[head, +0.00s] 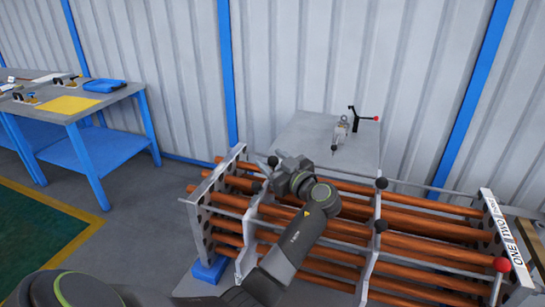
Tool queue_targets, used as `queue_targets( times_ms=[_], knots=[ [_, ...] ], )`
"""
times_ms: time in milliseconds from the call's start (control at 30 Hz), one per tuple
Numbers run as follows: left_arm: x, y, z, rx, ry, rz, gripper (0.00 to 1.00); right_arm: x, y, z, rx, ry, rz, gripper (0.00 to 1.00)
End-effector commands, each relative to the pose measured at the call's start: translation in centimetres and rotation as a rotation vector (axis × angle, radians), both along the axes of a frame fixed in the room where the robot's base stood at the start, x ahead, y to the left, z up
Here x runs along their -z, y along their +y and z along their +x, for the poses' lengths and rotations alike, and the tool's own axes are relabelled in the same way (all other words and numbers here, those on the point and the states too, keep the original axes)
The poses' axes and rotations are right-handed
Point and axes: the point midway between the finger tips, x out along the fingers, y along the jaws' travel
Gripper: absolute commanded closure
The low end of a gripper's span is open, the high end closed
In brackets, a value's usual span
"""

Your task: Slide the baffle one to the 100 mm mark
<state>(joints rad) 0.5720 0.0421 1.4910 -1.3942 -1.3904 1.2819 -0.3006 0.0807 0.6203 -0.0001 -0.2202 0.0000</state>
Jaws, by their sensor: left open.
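A bundle of copper-coloured tubes (430,222) runs between a grey end plate (207,212) on the left and a white plate lettered "ONE" and "TWO" (498,232) on the right. Two thin grey baffle plates cross the tubes: a left one (246,250), partly hidden by my arm, and a middle one (371,255). I cannot tell which is baffle one, and no 100 mm mark is readable. My left gripper (270,167) is open above the tubes near the top of the left baffle, close to a black ball knob. Whether it touches the knob is unclear. My right gripper is out of view.
Black knobs (382,183) stand by the middle baffle, and a red knob (501,264) at the right front. A grey stand behind holds a small tool (341,130) and a red-tipped handle (376,118). A blue workbench (100,150) is at the left, with open floor before it.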

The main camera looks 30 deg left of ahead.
Motion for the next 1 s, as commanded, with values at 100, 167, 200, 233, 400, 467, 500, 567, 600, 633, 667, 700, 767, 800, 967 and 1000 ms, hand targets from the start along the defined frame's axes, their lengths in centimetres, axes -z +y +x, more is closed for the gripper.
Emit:
queue_targets(
  times_ms=[100,167,200,233,400,467,500,567,600,633,667,700,767,800,967,1000],
  knots=[
    [0.0,0.3,0.1,0.000,0.000,-0.001,0.51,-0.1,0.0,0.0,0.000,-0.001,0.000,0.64],
    [0.1,0.3,0.1,0.000,-0.001,-0.001,0.51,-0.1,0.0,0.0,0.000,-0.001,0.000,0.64],
    [0.1,0.3,0.1,0.000,-0.001,-0.001,0.51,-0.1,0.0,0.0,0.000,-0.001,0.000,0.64],
    [0.1,0.3,0.1,0.000,-0.001,-0.001,0.51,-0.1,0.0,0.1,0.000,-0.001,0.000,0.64],
    [0.0,0.3,0.1,0.000,-0.001,0.000,0.65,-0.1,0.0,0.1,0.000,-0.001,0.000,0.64],
    [0.0,0.3,0.1,0.000,-0.001,0.000,0.73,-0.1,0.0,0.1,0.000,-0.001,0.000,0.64],
    [0.0,0.3,0.1,0.000,-0.001,0.000,0.78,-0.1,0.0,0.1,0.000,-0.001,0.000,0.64],
    [0.0,0.3,0.1,0.000,-0.001,0.000,0.86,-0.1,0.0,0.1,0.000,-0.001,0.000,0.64],
    [0.0,0.3,0.1,0.000,-0.001,0.000,0.91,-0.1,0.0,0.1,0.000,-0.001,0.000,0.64],
    [0.0,0.3,0.1,0.000,-0.001,0.000,0.95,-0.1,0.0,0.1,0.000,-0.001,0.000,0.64],
    [0.0,0.3,0.1,0.000,-0.001,0.000,0.99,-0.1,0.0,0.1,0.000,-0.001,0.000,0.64],
    [0.0,0.2,0.1,0.000,-0.001,0.000,1.00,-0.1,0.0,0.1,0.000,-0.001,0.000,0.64],
    [0.0,0.2,0.1,0.000,-0.001,0.000,1.00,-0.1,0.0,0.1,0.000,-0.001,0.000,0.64],
    [0.0,0.2,0.1,0.001,-0.001,0.000,1.00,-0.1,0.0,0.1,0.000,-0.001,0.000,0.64],
    [0.4,-0.4,0.3,0.002,-0.003,-0.002,1.00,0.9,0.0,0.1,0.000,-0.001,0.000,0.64],
    [0.5,-0.7,0.4,0.002,-0.004,-0.002,1.00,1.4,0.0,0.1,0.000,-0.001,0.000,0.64]
  ],
)
